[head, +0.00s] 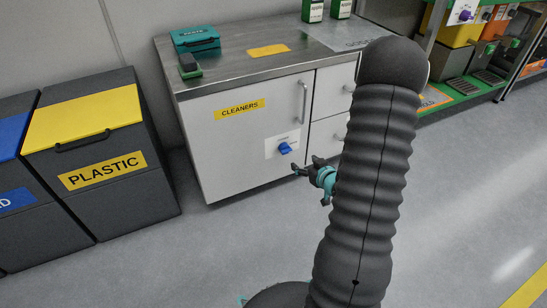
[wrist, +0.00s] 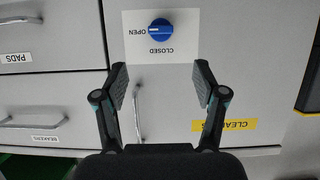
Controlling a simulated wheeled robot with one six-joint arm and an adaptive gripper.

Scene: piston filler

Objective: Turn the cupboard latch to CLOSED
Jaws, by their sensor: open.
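The latch is a blue knob (head: 285,148) on a white plate on the cupboard door (head: 228,150) labelled CLEANERS. In the wrist view, which is upside down, the knob (wrist: 161,29) has a white mark pointing toward the word OPEN; CLOSED is printed below it in that view. My gripper (head: 303,168) is in front of the door, right of and a little below the knob in the head view. In the wrist view my gripper (wrist: 160,76) is open and empty, its two fingers apart and short of the knob, which lies beyond them, roughly centred between them.
A vertical door handle (head: 302,101) is above and right of the latch, and drawers with handles are beside the door. Dark bins, one labelled PLASTIC (head: 105,170), stand to the left. The worktop (head: 230,77) holds a teal box and other items. The floor in front is clear.

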